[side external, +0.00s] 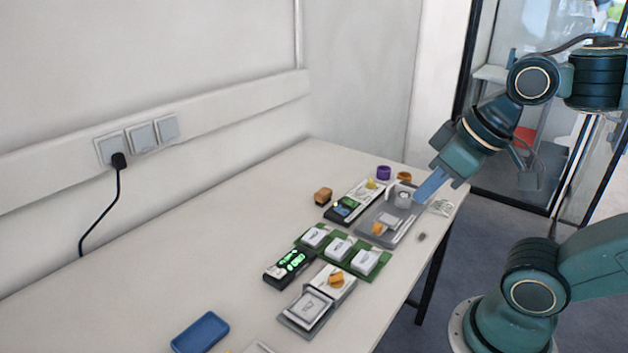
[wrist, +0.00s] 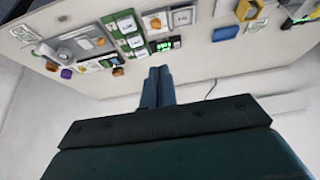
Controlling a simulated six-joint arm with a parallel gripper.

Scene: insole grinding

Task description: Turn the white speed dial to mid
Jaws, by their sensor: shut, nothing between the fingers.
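A grey machine (side external: 368,237) lies near the far end of the table. A round whitish part (side external: 403,199) stands on it and looks like the dial; its setting is too small to read. The machine also shows at upper left in the wrist view, with a round grey-white part (wrist: 64,52) on it. My gripper (side external: 419,197) is shut, its blue fingers tilted down just right of the round part. I cannot tell whether they touch it. In the wrist view the fingertips (wrist: 160,70) are together with nothing between them.
Left of the machine is a black-and-white device (side external: 347,208). Nearer are a green board (side external: 350,254) with white blocks, a black device with a green display (side external: 290,267) and a grey scale-like unit (side external: 307,310). A blue tray (side external: 200,332) lies at the front. The table's left side is clear.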

